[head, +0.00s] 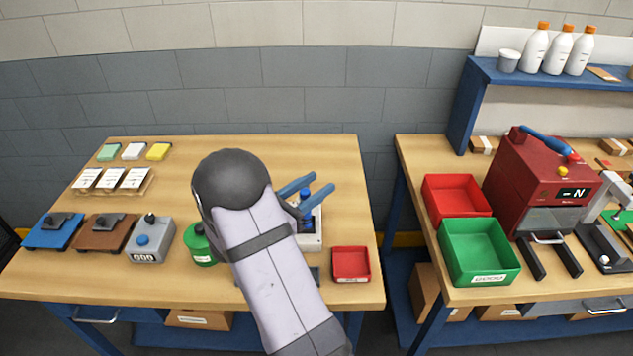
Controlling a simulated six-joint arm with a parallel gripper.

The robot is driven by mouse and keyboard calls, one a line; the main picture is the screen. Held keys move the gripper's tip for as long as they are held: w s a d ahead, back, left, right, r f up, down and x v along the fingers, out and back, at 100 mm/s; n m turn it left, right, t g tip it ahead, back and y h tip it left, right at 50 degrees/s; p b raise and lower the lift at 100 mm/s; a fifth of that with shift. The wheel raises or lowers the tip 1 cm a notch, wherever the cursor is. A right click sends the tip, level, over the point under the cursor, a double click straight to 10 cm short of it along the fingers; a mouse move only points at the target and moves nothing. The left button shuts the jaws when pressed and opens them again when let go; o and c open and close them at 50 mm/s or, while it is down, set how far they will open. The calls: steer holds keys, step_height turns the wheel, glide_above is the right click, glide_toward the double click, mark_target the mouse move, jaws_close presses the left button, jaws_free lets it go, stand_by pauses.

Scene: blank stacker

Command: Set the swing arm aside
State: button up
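My gripper (322,182) has two blue fingers that are spread apart with a clear gap between them. It is over the right half of the left table, above a small white device (311,241) with a blue upper part (305,197). The blue part shows between and below the fingers; I cannot tell whether they touch it. My arm hides the left side of this device and the table in front of it. No part stands out clearly as the swing arm; it may belong to this partly hidden device.
A green round container (200,246) stands close left of my arm, beside a grey counter box (150,243). An empty red tray (351,264) is at the right. The back middle of the left table (185,200) is clear. A red machine (535,180) stands on the right table.

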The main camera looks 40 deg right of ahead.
steer(key=shift+d, duration=0.3)
jaws_close()
